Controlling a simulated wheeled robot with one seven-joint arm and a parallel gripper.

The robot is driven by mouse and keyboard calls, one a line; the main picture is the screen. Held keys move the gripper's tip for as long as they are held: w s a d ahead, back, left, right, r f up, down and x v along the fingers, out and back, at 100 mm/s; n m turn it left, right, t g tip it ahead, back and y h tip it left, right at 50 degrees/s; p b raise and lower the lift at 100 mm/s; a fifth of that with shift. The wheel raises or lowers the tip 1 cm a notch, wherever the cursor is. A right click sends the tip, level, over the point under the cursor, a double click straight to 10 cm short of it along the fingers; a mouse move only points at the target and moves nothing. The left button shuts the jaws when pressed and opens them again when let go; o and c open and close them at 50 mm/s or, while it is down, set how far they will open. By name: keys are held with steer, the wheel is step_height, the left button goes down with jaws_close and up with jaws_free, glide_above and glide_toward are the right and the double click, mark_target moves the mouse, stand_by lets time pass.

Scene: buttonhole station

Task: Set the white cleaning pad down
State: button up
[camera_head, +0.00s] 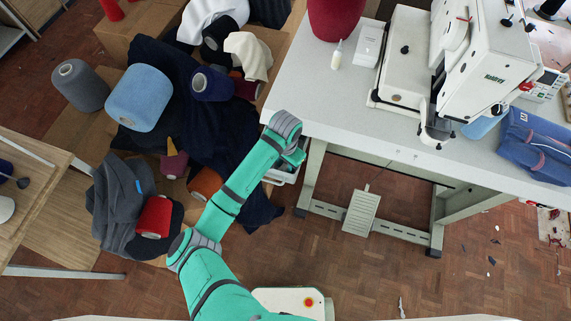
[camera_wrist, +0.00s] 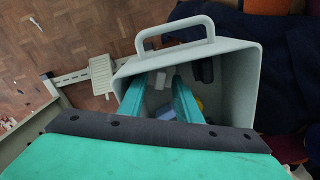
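A pale grey bin (camera_wrist: 232,85) with a loop handle fills the middle of the wrist view. My gripper (camera_wrist: 158,82) reaches down into it, its two teal fingers apart. A small whitish piece (camera_wrist: 160,83) shows between the fingertips, with gaps seeming to remain at its sides; it may be the white cleaning pad, but I cannot be sure. A light blue piece (camera_wrist: 165,113) lies lower in the bin between the fingers. In the head view my forearm hides the gripper and most of the bin (camera_head: 283,177), which is beside the table's left end.
The bin also holds dark pieces and a yellow bit (camera_wrist: 200,103). The white table (camera_head: 340,110) carries a sewing machine (camera_head: 480,60), a small bottle (camera_head: 337,55) and folded denim (camera_head: 535,145). Boxes with cloth and yarn cones (camera_head: 139,98) crowd the left. A foot pedal (camera_head: 361,213) stands under the table.

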mark_target(285, 167)
step_height(285, 167, up, 12)
steer(key=shift+r, duration=0.2)
stand_by(0.6)
steer(key=shift+w+a+f, duration=0.1)
stand_by(0.4)
